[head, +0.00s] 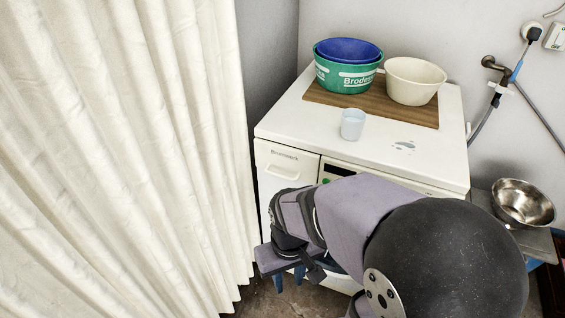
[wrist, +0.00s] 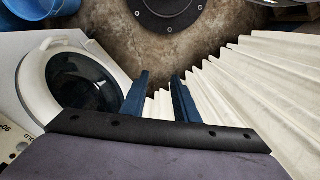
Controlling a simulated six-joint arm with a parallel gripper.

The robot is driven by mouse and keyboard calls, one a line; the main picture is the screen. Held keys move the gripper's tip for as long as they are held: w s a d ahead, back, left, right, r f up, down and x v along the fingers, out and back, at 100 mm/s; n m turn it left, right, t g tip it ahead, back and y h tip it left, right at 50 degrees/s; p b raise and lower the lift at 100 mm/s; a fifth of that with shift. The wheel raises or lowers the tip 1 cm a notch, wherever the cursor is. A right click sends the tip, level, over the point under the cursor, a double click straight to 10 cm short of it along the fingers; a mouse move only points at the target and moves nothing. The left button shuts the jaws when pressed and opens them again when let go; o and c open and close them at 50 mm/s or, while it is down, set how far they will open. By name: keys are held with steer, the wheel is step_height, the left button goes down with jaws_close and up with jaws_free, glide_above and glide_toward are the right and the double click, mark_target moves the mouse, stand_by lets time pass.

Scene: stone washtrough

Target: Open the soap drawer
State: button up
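The soap drawer (head: 285,165) is the white panel with a recessed handle (head: 281,172) at the upper left of the washing machine's front (head: 430,172). It looks shut, flush with the front. My gripper (head: 289,277) is below the drawer, low in front of the machine and near the curtain. In the wrist view my gripper (wrist: 159,80) shows two blue fingers apart, with nothing between them. The machine's round door (wrist: 82,80) is left of the fingers there. The soap drawer cannot be made out in the wrist view.
A white pleated curtain (head: 120,150) hangs close on the left. On the machine top are a light blue cup (head: 353,124), a green tub (head: 340,78), a blue basin (head: 348,48) and a cream bowl (head: 413,82) on a brown board (head: 372,103). A steel bowl (head: 522,203) stands right.

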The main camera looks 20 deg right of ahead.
step_height(320, 180, up, 11)
steer(key=n+t+h+p, duration=0.1)
steer(key=n+p, duration=0.5)
steer(key=p, duration=1.1)
glide_above(277, 154)
steer(key=s+a, duration=0.2)
steer(key=s, duration=0.3)
steer(key=n, duration=0.3)
steer(key=shift+s+f+t+h, duration=0.1)
steer(key=shift+s+t+h, duration=0.1)
steer(key=shift+t+h, duration=0.1)
steer(key=shift+f, duration=0.15)
